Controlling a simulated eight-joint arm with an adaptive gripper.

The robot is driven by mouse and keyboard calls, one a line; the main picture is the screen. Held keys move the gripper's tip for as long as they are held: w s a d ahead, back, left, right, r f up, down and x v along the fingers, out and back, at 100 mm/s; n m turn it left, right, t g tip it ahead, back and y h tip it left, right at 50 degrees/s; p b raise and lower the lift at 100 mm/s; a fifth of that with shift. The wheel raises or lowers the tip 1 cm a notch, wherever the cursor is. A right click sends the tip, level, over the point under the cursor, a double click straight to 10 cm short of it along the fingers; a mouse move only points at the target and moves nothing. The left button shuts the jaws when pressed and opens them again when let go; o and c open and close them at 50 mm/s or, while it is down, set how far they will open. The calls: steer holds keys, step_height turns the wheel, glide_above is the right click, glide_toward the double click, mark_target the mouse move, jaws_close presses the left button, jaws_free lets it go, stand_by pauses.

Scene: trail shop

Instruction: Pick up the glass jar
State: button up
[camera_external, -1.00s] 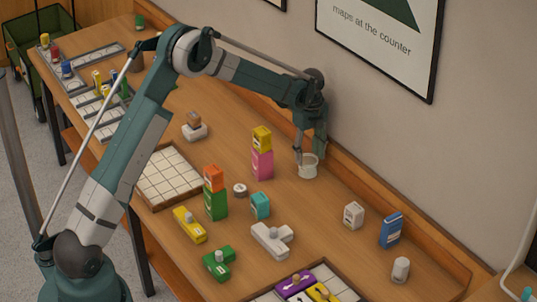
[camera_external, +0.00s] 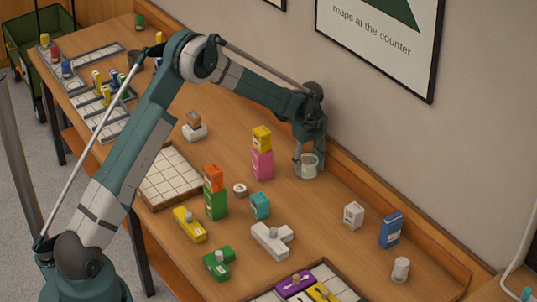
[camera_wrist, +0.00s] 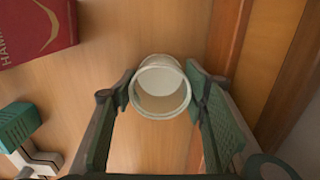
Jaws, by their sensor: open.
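The glass jar (camera_external: 309,171) is a small pale, round, open-topped jar standing upright on the wooden counter near the back wall. In the wrist view the jar (camera_wrist: 160,104) shows its round mouth and pale inside. My gripper (camera_external: 307,162) points down at the jar. In the wrist view my gripper (camera_wrist: 160,87) is open, with one finger on each side of the jar. The fingertips are very close to its sides; I cannot tell whether they touch it.
A pink block with a yellow one on top (camera_external: 262,153) stands left of the jar. A white box (camera_external: 353,215) and a blue box (camera_external: 391,230) stand to the right. The raised back edge of the counter (camera_wrist: 225,40) runs close beside the jar. Bare wood surrounds the jar.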

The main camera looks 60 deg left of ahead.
steer(key=c, duration=0.6)
steer(key=shift+r, duration=0.1)
steer(key=shift+r+p, duration=0.35)
steer(key=shift+r, duration=4.55)
